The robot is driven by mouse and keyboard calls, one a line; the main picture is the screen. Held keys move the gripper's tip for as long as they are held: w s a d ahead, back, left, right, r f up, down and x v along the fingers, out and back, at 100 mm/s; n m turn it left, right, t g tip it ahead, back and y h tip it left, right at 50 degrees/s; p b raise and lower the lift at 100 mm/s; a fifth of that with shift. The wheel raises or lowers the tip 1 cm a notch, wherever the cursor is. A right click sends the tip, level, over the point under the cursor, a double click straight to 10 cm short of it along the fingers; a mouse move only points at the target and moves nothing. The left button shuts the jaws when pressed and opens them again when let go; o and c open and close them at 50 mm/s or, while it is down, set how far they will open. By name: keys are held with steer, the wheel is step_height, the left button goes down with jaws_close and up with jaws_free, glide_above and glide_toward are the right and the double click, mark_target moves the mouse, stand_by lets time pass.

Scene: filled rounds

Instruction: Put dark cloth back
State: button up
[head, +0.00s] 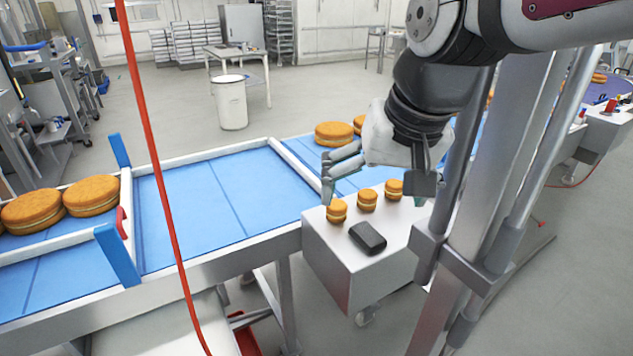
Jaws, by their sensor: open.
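A dark, flat block-like bundle (367,237), probably the folded dark cloth, lies on the white top of a small cabinet (335,254) beside the conveyor. It lies near the cabinet's front edge, with nothing on it. My gripper (374,192) is open and empty, its fingers spread wide above the back of the cabinet top. It is behind the dark bundle and apart from it. In the picture its fingers flank three small filled rounds (367,201) standing in a row. Whether the fingers touch any of them cannot be told.
A blue conveyor (215,205) with pale rails runs across the view. Large filled rounds (92,195) lie at its left end, and more (334,134) lie behind my gripper. A red cable (150,150) hangs in front. A white bin (231,103) stands on the floor behind.

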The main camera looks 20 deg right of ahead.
steer(key=s+a+n+t, duration=0.1)
steer(key=s+n, duration=0.2)
steer(key=s, duration=0.4)
steer(key=shift+a+f+n, duration=0.25)
steer(key=shift+a+n, duration=0.15)
steer(key=shift+s, duration=0.1)
